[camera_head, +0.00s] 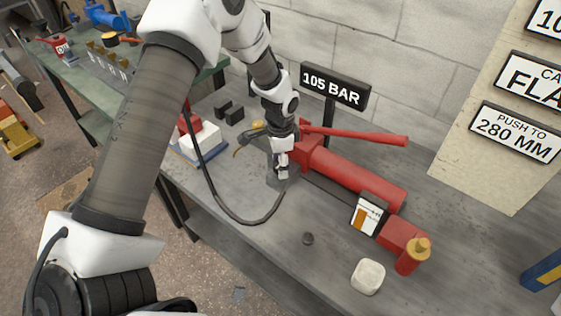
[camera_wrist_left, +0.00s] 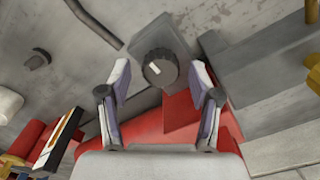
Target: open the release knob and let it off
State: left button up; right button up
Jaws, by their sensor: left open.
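The release knob (camera_wrist_left: 160,68) is a dark round knob with a white mark, on a grey block (camera_wrist_left: 170,35) in the left wrist view. My left gripper (camera_wrist_left: 160,76) is open, with one finger on each side of the knob. I cannot tell whether the fingers touch it. The pump's red lever (camera_head: 365,136) points right. My right gripper is not in view.
A dark hose (camera_head: 235,219) loops over the bench (camera_head: 255,235). A "105 BAR" sign (camera_head: 335,86) stands behind the pump. The front bench strip is mostly clear.

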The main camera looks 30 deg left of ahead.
pick_arm(q)
jog(key=shift+a, duration=0.1)
jog(key=shift+c, duration=1.4)
jog(key=c, duration=0.9)
jog(key=shift+o, duration=0.2)
